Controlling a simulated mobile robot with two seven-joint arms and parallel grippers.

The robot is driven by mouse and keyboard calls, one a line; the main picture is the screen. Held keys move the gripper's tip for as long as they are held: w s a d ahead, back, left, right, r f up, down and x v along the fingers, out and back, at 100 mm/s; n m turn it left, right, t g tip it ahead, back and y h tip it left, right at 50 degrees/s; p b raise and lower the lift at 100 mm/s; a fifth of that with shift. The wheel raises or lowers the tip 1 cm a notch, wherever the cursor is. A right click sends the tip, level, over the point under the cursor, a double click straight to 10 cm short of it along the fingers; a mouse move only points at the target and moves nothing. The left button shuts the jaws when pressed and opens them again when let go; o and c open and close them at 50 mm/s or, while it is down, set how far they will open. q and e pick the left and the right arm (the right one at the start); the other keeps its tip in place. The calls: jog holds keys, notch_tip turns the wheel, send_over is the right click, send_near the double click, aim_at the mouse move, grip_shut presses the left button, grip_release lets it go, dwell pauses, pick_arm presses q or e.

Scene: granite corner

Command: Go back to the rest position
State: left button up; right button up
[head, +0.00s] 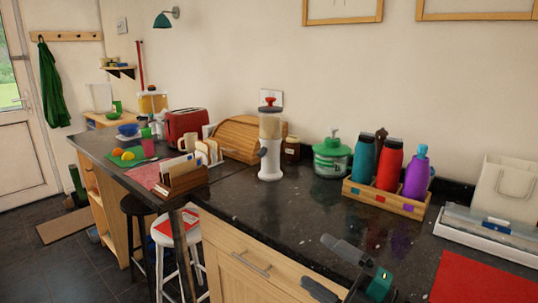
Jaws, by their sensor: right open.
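My right gripper (318,262) shows at the bottom of the head view, right of centre. Its two dark fingers are spread apart and point left, with nothing between them. It is over the front edge of the dark granite counter (300,215), near the wooden cabinet front. Whether it touches the counter I cannot tell. My left gripper is not in view.
A wooden crate (392,203) of bottles, a green-lidded jar (332,160) and a white dispenser (270,150) stand behind the gripper. A red mat (480,280) lies right. A letter holder (182,182) and white stool (187,235) are left. The middle counter is clear.

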jog(key=s+d+f+m+h, duration=0.3)
jog(key=s+f+m+h, duration=0.4)
jog(key=s+f+m, duration=0.2)
jog(key=s+d+f+m+g+h, duration=0.1)
jog(key=s+d+f+m+h, duration=0.3)
jog(key=f+m, duration=1)
jog(key=s+f+h, duration=0.2)
jog(key=s+h, duration=0.1)
jog(key=s, duration=0.2)
jog(key=shift+d+h, duration=0.25)
jog(key=shift+h, duration=0.05)
jog(key=shift+f, duration=0.1)
